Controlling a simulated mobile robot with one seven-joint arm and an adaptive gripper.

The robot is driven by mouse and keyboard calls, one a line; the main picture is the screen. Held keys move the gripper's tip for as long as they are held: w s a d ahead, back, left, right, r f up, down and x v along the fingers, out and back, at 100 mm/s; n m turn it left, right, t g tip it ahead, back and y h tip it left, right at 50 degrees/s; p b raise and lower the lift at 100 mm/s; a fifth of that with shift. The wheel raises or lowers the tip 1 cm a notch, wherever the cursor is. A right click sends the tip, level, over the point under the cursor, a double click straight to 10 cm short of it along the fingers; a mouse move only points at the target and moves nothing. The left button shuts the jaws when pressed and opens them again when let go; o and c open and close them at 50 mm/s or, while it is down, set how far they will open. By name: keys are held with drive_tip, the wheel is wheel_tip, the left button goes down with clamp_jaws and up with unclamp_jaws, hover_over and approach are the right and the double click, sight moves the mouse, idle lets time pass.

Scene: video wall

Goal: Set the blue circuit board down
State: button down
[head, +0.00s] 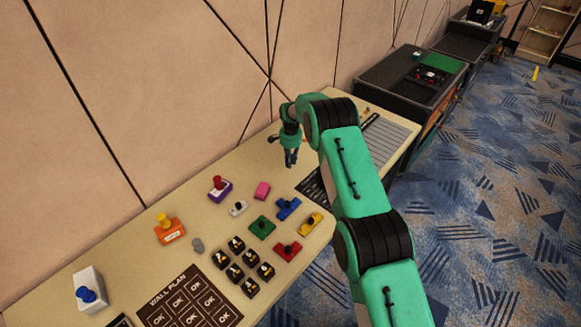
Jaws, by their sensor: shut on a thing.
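A blue board (288,208) with a dark knob lies on the table among other coloured pieces, and it is the only blue board I can make out. My gripper (290,160) points down over the back part of the table, behind and apart from this board. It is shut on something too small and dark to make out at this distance. Whether its tips touch the table I cannot tell.
Green (262,227), red (287,250) and yellow (311,223) boards lie nearby, with a pink block (262,190) and several black-and-yellow pieces. A dark panel (313,185) is right of my gripper. The wall (170,70) stands close behind the table (130,237).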

drive_tip(key=shift+f, duration=1.7)
drive_tip(key=shift+f+b, duration=0.2)
drive_tip(key=shift+b, duration=0.15)
drive_tip(key=c, duration=1.6)
unclamp_jaws()
drive_tip(key=shift+r, duration=0.1)
wheel_tip(320, 180, up, 12)
drive_tip(key=shift+r+p, duration=0.15)
drive_tip(key=shift+p, duration=0.5)
